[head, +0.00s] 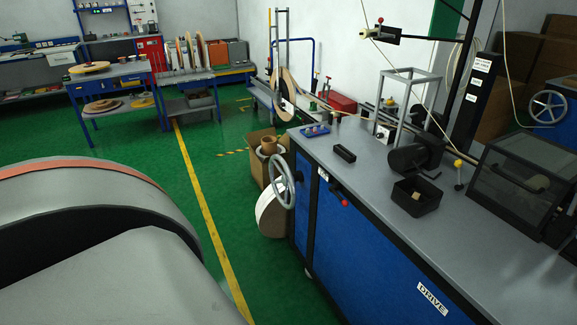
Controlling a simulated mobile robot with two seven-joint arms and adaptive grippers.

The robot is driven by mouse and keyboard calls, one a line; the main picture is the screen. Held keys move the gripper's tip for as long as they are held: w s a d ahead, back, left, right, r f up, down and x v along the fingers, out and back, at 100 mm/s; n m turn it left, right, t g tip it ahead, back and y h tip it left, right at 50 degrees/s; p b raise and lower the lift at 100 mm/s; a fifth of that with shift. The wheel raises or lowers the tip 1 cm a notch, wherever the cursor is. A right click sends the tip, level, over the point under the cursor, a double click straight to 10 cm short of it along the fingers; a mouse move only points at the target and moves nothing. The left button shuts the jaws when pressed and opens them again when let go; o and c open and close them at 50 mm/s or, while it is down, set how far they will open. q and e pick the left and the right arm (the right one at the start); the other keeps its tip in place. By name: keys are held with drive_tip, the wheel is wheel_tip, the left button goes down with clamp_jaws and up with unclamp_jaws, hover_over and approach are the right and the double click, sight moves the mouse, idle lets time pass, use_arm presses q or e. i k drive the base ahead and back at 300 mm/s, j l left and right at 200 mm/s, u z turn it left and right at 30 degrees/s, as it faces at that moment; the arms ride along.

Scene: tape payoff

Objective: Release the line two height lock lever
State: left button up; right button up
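A short lever with a red knob (344,203) sticks out from the front of the blue cabinet (375,260), just under the worktop edge. A grey handwheel (281,180) is on the cabinet's left end. A second handwheel (548,108) is at the far right, on a blue part behind the dark clear-sided box. I cannot tell which control is the line two height lock lever, as no label for it is readable. Neither gripper is in view.
The grey worktop (365,187) carries a black bin (417,197), a metal frame (409,90) and a dark clear-sided box (517,178). A carton (262,143) and a white reel (271,212) stand beside the cabinet.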

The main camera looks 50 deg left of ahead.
sight(333, 189)
drive_tip(key=u, duration=1.15)
